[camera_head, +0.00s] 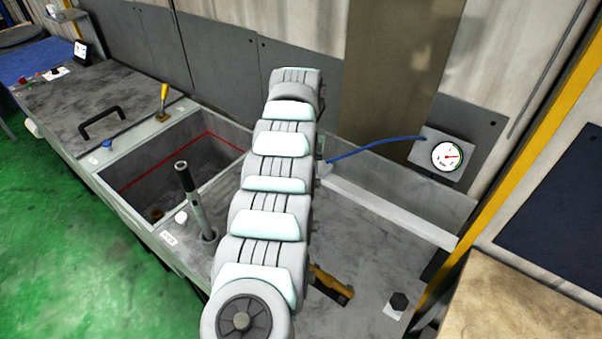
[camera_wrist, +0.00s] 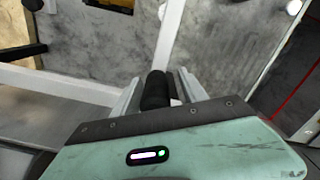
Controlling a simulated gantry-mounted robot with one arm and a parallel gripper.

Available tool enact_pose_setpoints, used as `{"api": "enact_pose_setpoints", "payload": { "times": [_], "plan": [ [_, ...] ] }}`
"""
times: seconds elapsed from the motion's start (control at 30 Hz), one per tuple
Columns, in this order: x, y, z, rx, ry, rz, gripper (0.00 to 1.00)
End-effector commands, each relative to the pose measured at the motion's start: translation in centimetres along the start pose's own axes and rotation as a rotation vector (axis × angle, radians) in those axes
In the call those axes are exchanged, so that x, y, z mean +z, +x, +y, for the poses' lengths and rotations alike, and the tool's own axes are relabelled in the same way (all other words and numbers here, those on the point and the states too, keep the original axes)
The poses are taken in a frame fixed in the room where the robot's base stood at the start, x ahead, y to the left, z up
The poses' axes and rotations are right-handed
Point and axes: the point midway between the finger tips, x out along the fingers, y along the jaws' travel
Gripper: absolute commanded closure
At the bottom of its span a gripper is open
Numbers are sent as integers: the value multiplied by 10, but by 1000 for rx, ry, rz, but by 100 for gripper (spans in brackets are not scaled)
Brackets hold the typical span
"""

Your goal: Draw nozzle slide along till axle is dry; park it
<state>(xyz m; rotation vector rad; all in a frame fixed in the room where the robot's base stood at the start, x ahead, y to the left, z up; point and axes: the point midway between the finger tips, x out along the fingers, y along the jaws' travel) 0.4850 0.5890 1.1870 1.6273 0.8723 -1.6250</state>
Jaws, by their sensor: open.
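My gripper (camera_wrist: 158,82) shows in the wrist view with its two pale fingers apart. A black cylindrical grip (camera_wrist: 156,92) stands between them, probably the handle of the nozzle slide; I cannot tell whether a finger touches it. In the head view my arm hides the gripper, this grip and the space around them. A white rail (camera_head: 385,207) runs out from behind my arm to the right, and a pale bar also shows in the wrist view (camera_wrist: 60,86). I cannot make out the axle, the nozzle or any wetness.
A blue hose (camera_head: 372,146) leads to a dial gauge (camera_head: 448,156) at the right.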

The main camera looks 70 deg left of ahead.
Motion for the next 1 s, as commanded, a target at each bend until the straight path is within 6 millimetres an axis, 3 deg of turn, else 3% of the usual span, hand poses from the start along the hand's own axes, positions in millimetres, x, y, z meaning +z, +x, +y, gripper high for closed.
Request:
{"api": "enact_pose_setpoints", "payload": {
  "times": [0.27, 0.7, 1.0],
  "plan": [
    [0, -19, 0, 1, 0, 0, 50],
    [0, -98, -1, 0, -1, 3, 50],
    [0, -108, -1, 0, -2, -1, 50]
  ]
}}
